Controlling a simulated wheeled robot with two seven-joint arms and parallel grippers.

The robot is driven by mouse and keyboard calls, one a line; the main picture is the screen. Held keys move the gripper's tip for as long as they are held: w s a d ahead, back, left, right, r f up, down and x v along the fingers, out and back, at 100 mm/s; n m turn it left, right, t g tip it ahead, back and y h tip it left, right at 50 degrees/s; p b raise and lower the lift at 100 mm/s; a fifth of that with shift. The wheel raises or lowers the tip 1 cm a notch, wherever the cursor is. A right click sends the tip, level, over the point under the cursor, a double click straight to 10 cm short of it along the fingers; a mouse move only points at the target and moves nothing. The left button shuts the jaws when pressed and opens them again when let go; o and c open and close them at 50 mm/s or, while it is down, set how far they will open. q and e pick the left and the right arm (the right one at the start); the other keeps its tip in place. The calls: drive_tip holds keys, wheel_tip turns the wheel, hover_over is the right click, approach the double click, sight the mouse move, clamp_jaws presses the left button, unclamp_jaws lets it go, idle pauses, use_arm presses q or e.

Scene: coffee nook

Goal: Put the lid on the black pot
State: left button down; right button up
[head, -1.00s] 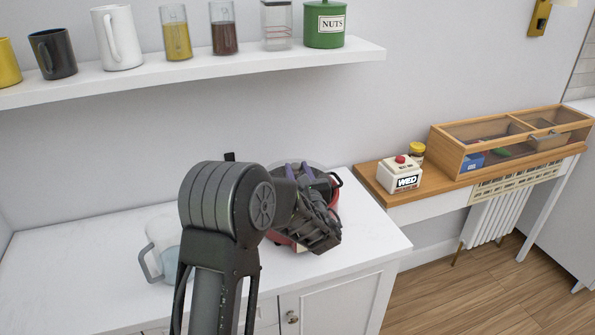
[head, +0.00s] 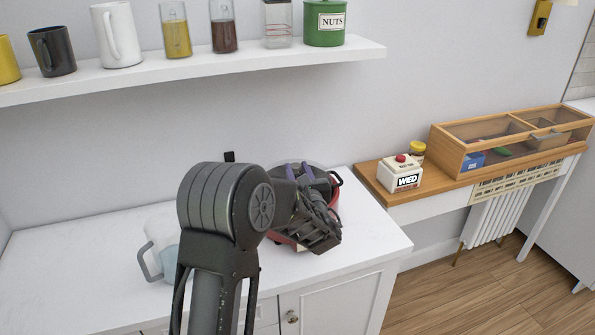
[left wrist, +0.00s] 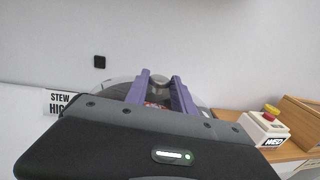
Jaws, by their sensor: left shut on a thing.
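My left gripper (head: 300,169) is over the right end of the white counter. In the left wrist view its purple fingers (left wrist: 160,82) are shut on the knob of the clear lid (left wrist: 122,92). The lid's pale rim also shows faintly behind the fingers in the head view (head: 318,164). Under the gripper is the pot, mostly hidden, with a dark handle (head: 336,179) and red parts showing around it. I cannot tell whether the lid touches the pot's rim. My right gripper is in neither view.
A clear pitcher (head: 158,262) stands on the counter left of my arm. A sign reading "STEW HIGH" (left wrist: 60,102) shows in the left wrist view. A wooden side table (head: 372,178) holds a white box with a red button (head: 400,174). A shelf (head: 200,68) runs above.

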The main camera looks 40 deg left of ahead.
use_arm(q)
drive_tip(key=shift+f+b, duration=0.4)
drive_tip(key=shift+b, duration=0.55)
idle(1.4)
idle(0.3)
drive_tip(key=c, duration=1)
unclamp_jaws()
drive_tip(key=shift+o, duration=0.4)
drive_tip(key=shift+f, duration=0.1)
drive_tip(key=o, duration=0.4)
drive_tip(key=shift+r, duration=0.2)
drive_tip(key=shift+r+p, duration=1.55)
drive_tip(key=shift+r, duration=0.8)
